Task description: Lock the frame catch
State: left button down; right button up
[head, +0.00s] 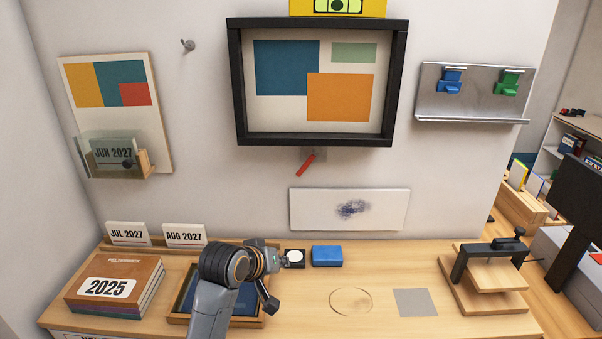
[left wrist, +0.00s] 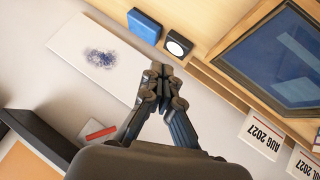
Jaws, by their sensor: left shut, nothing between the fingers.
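The framed picture (head: 390,75) hangs on the wall in a thick black frame. Its catch is a red lever (head: 306,165) on a small grey plate just under the bottom rail, tilted down to the left. The red lever also shows at the lower left of the left wrist view (left wrist: 98,132), beside the dark frame edge. My left gripper (head: 280,258) is below and left of the lever, above the back of the desk, and apart from it. In the left wrist view its fingertips (left wrist: 160,72) are together and empty. My right gripper is not in view.
A white board (head: 302,210) with a dark smudge is on the wall below the catch. A blue block (head: 327,256) and a black square with a white disc (head: 294,258) stand near my gripper. A wooden press (head: 488,268) stands right. The wall around the lever is clear.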

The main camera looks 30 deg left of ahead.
aim_at(301, 170)
pick_arm(q)
jog(key=w+a+r+n+t, duration=0.2)
jog(key=a+r, duration=0.1)
jog(key=r, duration=0.6)
jog(key=w+a+r+n+t, duration=0.2)
jog(key=w+a+r+n, duration=0.1)
jog(key=r, duration=0.5)
jog(key=shift+a+r+n, duration=0.3)
jog(key=shift+a+r, duration=0.05)
jog(key=shift+a, duration=0.1)
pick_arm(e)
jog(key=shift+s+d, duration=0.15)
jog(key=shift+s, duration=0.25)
pick_arm(q)
jog(key=p+x, duration=0.3)
jog(key=x, duration=1.1)
jog(key=shift+d+r, duration=0.1)
jog(key=shift+r, duration=0.1)
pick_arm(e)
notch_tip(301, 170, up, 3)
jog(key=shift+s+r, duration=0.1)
